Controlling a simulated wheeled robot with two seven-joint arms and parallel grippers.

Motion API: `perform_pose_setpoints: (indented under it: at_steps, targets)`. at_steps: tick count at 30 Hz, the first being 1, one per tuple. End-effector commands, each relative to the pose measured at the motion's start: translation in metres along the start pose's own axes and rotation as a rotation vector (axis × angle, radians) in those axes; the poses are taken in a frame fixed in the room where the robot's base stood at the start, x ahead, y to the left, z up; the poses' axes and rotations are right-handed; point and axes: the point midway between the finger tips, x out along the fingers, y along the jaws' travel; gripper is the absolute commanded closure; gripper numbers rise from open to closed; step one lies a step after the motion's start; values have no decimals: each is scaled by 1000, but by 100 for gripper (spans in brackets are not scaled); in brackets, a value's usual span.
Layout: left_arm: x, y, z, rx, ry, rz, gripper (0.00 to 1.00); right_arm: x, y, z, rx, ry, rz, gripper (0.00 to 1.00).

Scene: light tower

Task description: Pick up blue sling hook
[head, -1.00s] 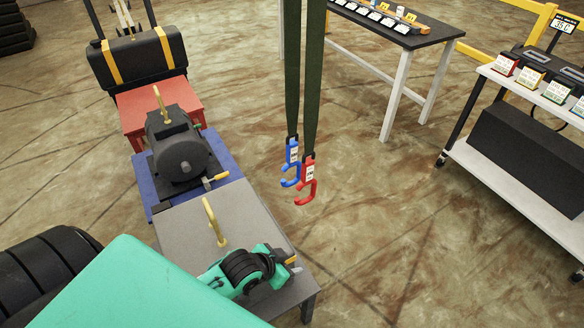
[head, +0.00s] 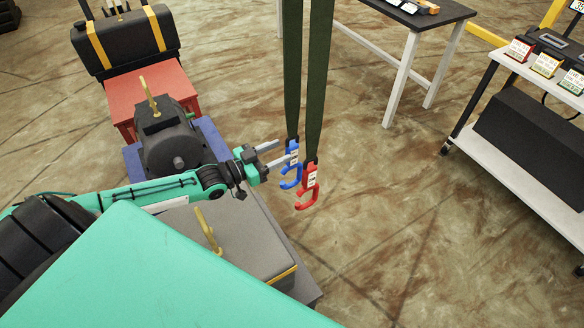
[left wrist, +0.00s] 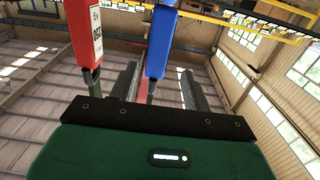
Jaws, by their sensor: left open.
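The blue sling hook (head: 292,157) hangs from a dark green strap in the head view. The red sling hook (head: 308,187) hangs just right of it and a little lower in the picture. My left gripper (head: 279,154) is open, its fingers pointing right at the blue hook's labelled upper part. In the left wrist view the blue hook (left wrist: 159,42) shows between the two open fingers (left wrist: 158,82), with the red hook (left wrist: 84,40) to their left. I cannot tell whether the fingers touch the blue hook. My right gripper is not in view.
A grey block with a yellow lifting eye (head: 208,230) stands below my left arm. A dark motor (head: 172,145) sits behind it. A black-topped table (head: 425,14) and a white shelf cart (head: 520,158) stand at the right. The floor between is clear.

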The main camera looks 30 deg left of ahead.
Motion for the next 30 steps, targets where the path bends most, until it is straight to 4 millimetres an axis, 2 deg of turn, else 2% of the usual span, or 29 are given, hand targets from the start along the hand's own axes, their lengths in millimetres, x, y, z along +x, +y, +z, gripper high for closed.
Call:
perform_pose_setpoints:
  at_steps: [8, 21, 30]
  targets:
    - [20, 1, 0, 0, -1, 0, 51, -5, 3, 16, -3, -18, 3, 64]
    - [65, 4, 8, 1, -1, 0, 51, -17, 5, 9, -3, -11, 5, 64]
    - [68, 4, 9, 1, -2, 0, 51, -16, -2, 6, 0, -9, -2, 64]
